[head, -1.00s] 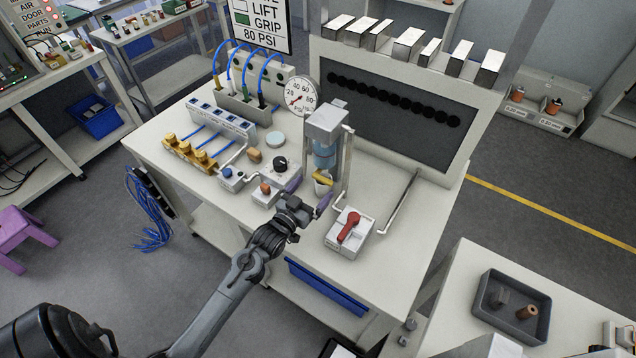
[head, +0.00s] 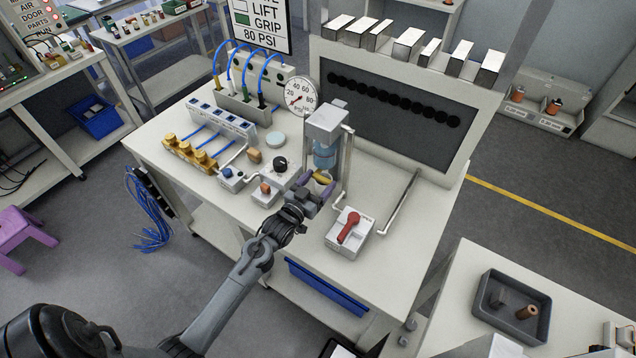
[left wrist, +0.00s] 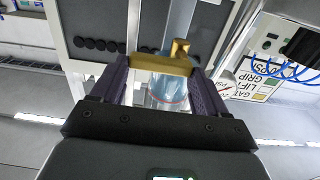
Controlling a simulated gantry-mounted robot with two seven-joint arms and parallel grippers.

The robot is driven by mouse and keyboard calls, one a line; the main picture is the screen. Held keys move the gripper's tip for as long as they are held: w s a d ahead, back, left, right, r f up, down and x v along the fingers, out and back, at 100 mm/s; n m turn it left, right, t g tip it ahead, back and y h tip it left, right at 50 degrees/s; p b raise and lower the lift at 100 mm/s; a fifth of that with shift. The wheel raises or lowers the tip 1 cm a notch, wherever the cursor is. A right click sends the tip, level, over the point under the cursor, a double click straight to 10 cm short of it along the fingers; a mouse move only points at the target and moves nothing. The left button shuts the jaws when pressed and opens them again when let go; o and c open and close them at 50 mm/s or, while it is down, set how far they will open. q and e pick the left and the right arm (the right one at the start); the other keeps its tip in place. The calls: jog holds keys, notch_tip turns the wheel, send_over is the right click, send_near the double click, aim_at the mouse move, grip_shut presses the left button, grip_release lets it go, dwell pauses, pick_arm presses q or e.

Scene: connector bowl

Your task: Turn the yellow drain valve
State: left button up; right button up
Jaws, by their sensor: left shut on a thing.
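The yellow drain valve (head: 322,177) sits at the bottom of the filter unit with a clear blue bowl (head: 324,154). My left gripper (head: 318,184) is at the valve, its purple fingers on either side of it. In the left wrist view the valve's yellow bar (left wrist: 160,64) spans between the two fingers, with a short knob standing up from it. The left gripper (left wrist: 158,75) is shut on the valve. The blue bowl (left wrist: 172,95) shows behind the bar. The gripper hides part of the valve in the head view. My right gripper is not in view.
A red-handled lever box (head: 349,232) stands just right of the gripper. A box with a black knob (head: 280,165) and a box with an orange button (head: 265,188) stand close on the left. A pressure gauge (head: 300,97) is behind.

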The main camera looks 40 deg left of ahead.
pick_arm(q)
jog(key=shift+c, duration=0.7)
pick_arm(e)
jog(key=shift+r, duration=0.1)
